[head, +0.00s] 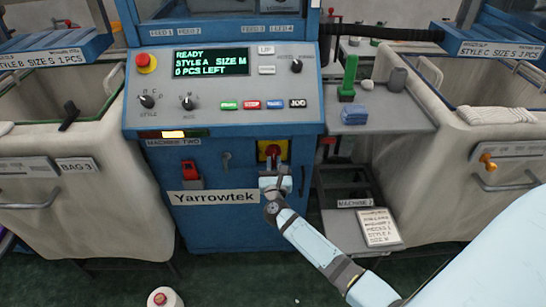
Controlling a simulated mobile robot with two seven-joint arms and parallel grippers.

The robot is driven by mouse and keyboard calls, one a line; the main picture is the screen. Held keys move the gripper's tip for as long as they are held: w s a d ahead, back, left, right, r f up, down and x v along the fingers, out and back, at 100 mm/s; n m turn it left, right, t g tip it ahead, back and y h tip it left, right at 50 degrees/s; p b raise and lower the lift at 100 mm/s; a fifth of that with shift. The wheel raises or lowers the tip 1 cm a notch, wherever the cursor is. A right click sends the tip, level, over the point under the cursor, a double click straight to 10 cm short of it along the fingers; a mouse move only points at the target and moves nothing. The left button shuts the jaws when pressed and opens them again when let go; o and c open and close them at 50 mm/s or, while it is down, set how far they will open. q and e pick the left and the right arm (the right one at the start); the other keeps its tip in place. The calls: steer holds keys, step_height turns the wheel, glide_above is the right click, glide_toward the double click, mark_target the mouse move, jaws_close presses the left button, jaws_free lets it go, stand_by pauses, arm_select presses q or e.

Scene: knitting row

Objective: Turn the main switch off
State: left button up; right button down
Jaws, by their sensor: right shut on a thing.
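The main switch (272,149), red on a yellow plate, is on the blue front of the middle machine, below the control panel. My right gripper (273,165) is at the switch from below, shut on its handle. The fingers hide the lower part of the switch, so the handle's exact angle is hard to tell. The panel display (211,62) is lit and reads READY, STYLE A, SIZE M, 0 PCS LEFT. My left gripper is not in view.
A red emergency button (146,62) and knobs are on the panel above. Large bins (90,190) flank the machine.

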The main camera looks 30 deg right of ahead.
steer(key=n+p, duration=0.1)
steer(key=n, duration=0.1)
steer(key=shift+r+n+y, duration=0.1)
steer(key=shift+n+y, duration=0.3)
steer(key=shift+n+t+y+p, duration=0.3)
steer(key=shift+n+p, duration=0.4)
steer(key=shift+n, duration=0.4)
steer(key=shift+a+n+y+p, duration=0.1)
steer(key=shift+n+y+p, duration=0.5)
steer(key=shift+n+p, duration=1)
steer(key=shift+n, duration=1)
